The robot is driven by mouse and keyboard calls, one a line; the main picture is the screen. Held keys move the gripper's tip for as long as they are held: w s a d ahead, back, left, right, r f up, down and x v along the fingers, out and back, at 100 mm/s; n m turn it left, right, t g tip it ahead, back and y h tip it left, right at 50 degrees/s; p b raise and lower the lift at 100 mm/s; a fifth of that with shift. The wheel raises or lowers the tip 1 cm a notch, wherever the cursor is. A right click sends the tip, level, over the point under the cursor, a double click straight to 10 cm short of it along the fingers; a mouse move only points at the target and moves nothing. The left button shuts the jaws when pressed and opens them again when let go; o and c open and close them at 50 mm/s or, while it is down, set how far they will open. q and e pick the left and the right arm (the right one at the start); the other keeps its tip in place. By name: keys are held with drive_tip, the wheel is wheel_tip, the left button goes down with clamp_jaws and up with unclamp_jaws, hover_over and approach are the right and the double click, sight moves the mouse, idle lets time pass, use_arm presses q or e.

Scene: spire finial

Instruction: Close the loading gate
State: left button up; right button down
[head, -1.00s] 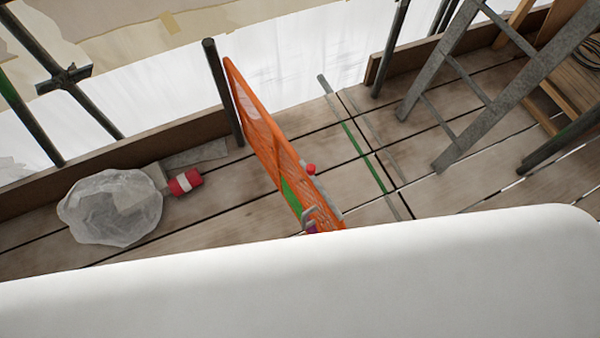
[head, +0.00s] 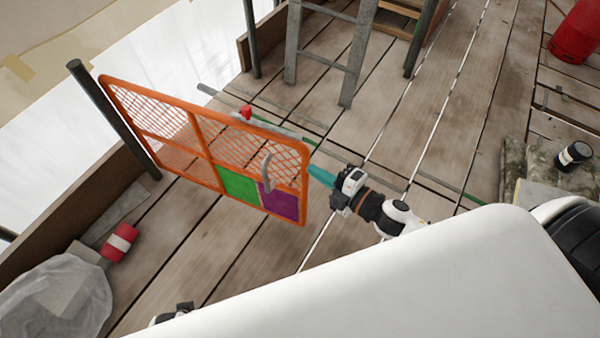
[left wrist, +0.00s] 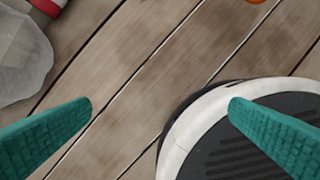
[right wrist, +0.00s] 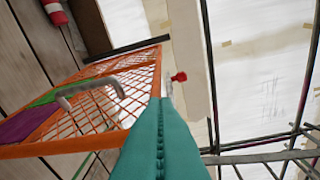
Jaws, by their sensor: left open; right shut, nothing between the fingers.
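The loading gate (head: 205,135) is an orange mesh frame with a green and a purple panel and a grey handle (head: 266,172). It hangs from a dark post (head: 112,120) at the left and stands swung in over the deck, at an angle to the open edge. A red knob (head: 245,112) shows just behind its top rail. My right gripper (head: 320,175) is shut and empty at the gate's free end; in the right wrist view its teal fingers overlap the frame, and I cannot tell whether they touch. My left gripper (left wrist: 160,104) is open and empty above the deck.
A red-and-white can (head: 121,241) and a plastic-wrapped bundle (head: 60,300) lie at the lower left. A grey ladder (head: 325,45) stands behind the gate. A red cylinder (head: 578,35) and a dark jar (head: 573,156) are at the right. Bare planks lie between.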

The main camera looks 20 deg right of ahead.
sight(290, 142)
drive_tip(key=shift+n+y, duration=0.4)
drive_tip(key=shift+n, duration=0.1)
drive_tip(key=x, duration=0.3)
drive_tip(key=d+x, duration=0.1)
drive_tip(key=x, duration=0.3)
drive_tip(key=w+r+x, duration=0.1)
drive_tip(key=x, duration=0.2)
drive_tip(key=shift+w+d+b, duration=0.1)
drive_tip(key=shift+b, duration=0.2)
use_arm(q)
drive_tip(key=shift+w+r, duration=0.2)
drive_tip(key=shift+r, duration=0.5)
drive_tip(key=shift+w+r, duration=0.2)
drive_tip(key=shift+r, duration=0.45)
use_arm(e)
drive_tip(key=shift+w+d+f, duration=0.1)
drive_tip(key=shift+w+d, duration=0.3)
drive_tip(key=shift+d, duration=0.15)
